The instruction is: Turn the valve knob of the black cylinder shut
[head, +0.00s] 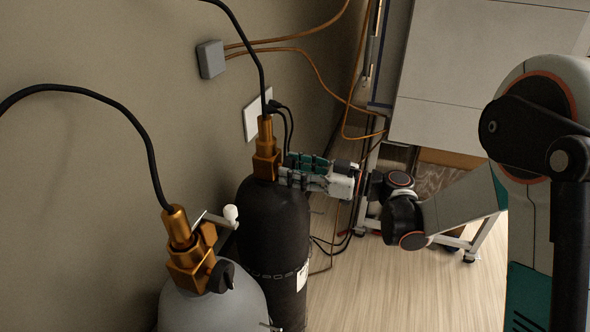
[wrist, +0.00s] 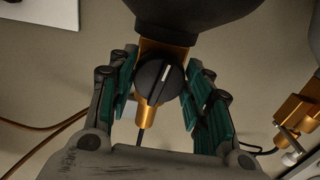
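The black cylinder (head: 272,230) stands upright by the wall in the head view, with a brass valve (head: 265,150) on top. In the wrist view its black round valve knob (wrist: 159,78) faces me, with a white mark pointing nearly up and slightly right. The brass valve body (wrist: 150,112) shows behind it. My gripper (wrist: 161,80) has one finger on each side of the knob, the pads very close to its edges. I cannot tell whether they touch it. In the head view my gripper (head: 290,172) reaches in from the right and hides the knob.
A grey cylinder (head: 212,305) with its own brass valve (head: 190,260) and black knob stands at front left. Black hoses run up from both valves. A wheeled cabinet (head: 480,75) stands behind at right. Cables hang by the wall; bare floor (head: 410,290) lies right of the cylinders.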

